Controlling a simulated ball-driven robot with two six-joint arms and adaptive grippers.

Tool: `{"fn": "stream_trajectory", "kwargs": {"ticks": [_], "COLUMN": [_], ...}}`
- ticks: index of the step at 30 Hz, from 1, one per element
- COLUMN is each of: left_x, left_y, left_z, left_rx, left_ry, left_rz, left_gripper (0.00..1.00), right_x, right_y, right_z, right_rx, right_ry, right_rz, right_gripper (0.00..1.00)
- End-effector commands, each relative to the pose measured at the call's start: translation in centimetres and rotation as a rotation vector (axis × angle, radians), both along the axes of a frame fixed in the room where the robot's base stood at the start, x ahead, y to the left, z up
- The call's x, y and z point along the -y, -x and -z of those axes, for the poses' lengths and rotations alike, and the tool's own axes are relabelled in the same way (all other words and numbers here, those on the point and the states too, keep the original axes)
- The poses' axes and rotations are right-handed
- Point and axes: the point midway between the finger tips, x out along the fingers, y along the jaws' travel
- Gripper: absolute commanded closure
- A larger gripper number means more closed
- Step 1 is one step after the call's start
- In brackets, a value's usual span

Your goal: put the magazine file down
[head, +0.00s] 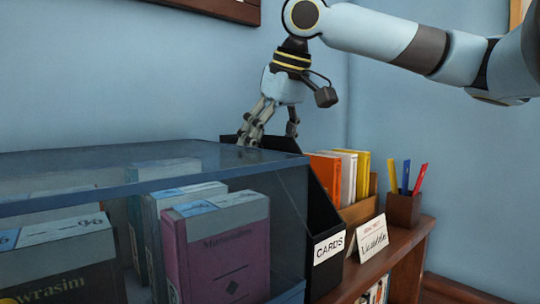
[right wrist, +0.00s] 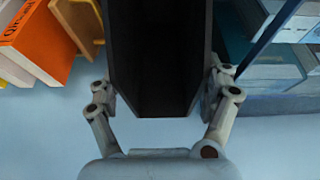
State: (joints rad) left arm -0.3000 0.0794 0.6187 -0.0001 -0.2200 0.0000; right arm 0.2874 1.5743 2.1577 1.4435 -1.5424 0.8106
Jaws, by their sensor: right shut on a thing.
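The magazine file (head: 322,215) is black, upright and open-topped, with a white label reading CARDS on its front. It stands between the glass case and the book box in the head view; whether its base touches the wood is hard to tell. My right gripper (head: 270,130) reaches down from above and is shut on its back upper part. In the right wrist view, the fingers of this gripper (right wrist: 160,100) lie on both sides of the dark file (right wrist: 155,55), which looks empty inside. My left gripper is out of view.
A glass case (head: 140,165) with several books fills the left, close beside the file. To the right on the wooden bookcase top (head: 398,250) are a wooden box of books (head: 360,210), a handwritten card (head: 373,239) and a pen cup (head: 403,208). A wall rises behind.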

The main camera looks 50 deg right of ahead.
Motion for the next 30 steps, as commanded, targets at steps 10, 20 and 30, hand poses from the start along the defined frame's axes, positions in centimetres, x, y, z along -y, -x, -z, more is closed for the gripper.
{"fn": "stream_trajectory", "kwargs": {"ticks": [10, 20, 30], "left_x": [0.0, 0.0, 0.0], "left_y": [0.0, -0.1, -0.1], "left_z": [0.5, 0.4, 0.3], "left_rx": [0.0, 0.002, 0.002], "left_ry": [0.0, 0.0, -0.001], "left_rz": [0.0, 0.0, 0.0], "left_gripper": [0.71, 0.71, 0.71], "right_x": [0.0, 0.0, -0.1], "right_y": [0.0, 0.0, 0.7], "right_z": [0.4, 0.4, -1.8], "right_rx": [0.001, 0.0, 0.005], "right_ry": [0.0, 0.0, 0.003], "right_rz": [0.0, 0.0, 0.001], "right_gripper": [0.77, 0.0, 0.0]}}
